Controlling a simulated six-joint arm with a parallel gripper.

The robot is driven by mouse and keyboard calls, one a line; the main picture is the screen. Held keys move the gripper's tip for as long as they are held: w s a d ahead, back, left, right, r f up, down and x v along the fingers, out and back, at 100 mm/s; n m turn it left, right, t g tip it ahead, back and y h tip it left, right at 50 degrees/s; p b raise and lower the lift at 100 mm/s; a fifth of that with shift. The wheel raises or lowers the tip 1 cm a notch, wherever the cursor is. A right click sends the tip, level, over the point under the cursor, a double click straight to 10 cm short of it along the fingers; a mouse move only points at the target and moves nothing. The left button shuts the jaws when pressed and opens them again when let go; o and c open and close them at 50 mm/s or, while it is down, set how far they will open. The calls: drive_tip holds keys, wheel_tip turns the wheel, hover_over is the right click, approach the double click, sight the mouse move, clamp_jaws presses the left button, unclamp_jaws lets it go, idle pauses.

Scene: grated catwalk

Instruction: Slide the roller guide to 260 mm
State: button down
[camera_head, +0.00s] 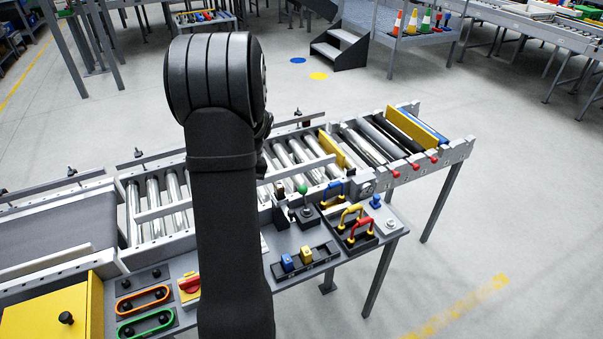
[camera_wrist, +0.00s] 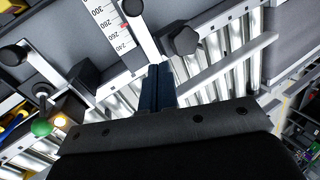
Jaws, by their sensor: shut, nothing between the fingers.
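A printed scale (camera_wrist: 110,25) shows at the top of the wrist view, with 300, 280, 260 and 240 readable and a small red mark at its edge near 260. Beside it runs a pale bar (camera_wrist: 146,36) with a black knob (camera_wrist: 132,7). A long grey rail (camera_wrist: 226,66), which looks like the roller guide, lies over the rollers with a dark faceted knob (camera_wrist: 185,41) near its end. My gripper (camera_wrist: 160,68) is shut and empty, its tips just below the pale bar; contact cannot be told. In the head view my arm hides the gripper; a rail (camera_head: 163,212) shows left of it.
The roller conveyor (camera_head: 300,155) runs behind my arm, with a yellow plate (camera_head: 332,149) across it. In front stand a green-knobbed lever (camera_head: 303,189), coloured handles (camera_head: 360,230), and a tray with blue and yellow blocks (camera_head: 306,258). Open floor lies to the right.

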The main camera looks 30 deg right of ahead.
sight(302, 172)
drive_tip(key=d+m+t, duration=0.2)
drive_tip(key=d, duration=0.2)
drive_tip(key=d+r+m+t, duration=0.1)
drive_tip(key=d+m+t, duration=0.1)
drive_tip(key=d+t, duration=0.1)
drive_tip(key=d+m+t, duration=0.2)
drive_tip(key=d+m, duration=0.1)
drive_tip(key=d, duration=0.2)
drive_tip(key=shift+w+r+t, duration=0.2)
drive_tip(key=shift+r+t, duration=0.05)
drive_tip(key=shift+t, duration=0.05)
drive_tip(key=s+d+f+m+t+h, duration=0.1)
drive_tip(key=s+d+f+m+h, duration=0.1)
drive_tip(key=d+m, duration=0.35)
drive_tip(key=s+d+f+m+t+h, duration=0.1)
drive_tip(key=s+d+f+m+h, duration=0.1)
drive_tip(key=d+m, duration=0.35)
drive_tip(key=shift+n, duration=0.9)
drive_tip(key=x, duration=0.3)
drive_tip(key=d+x, duration=0.1)
drive_tip(key=x, duration=0.2)
drive_tip(key=d+x, duration=0.1)
drive_tip(key=x, duration=0.3)
drive_tip(key=shift+w+d+r, duration=0.1)
drive_tip(key=shift+w+r, duration=0.05)
drive_tip(key=shift+w, duration=0.05)
drive_tip(key=w, duration=0.2)
drive_tip(key=shift+w+r, duration=0.15)
drive_tip(key=shift+w, duration=0.75)
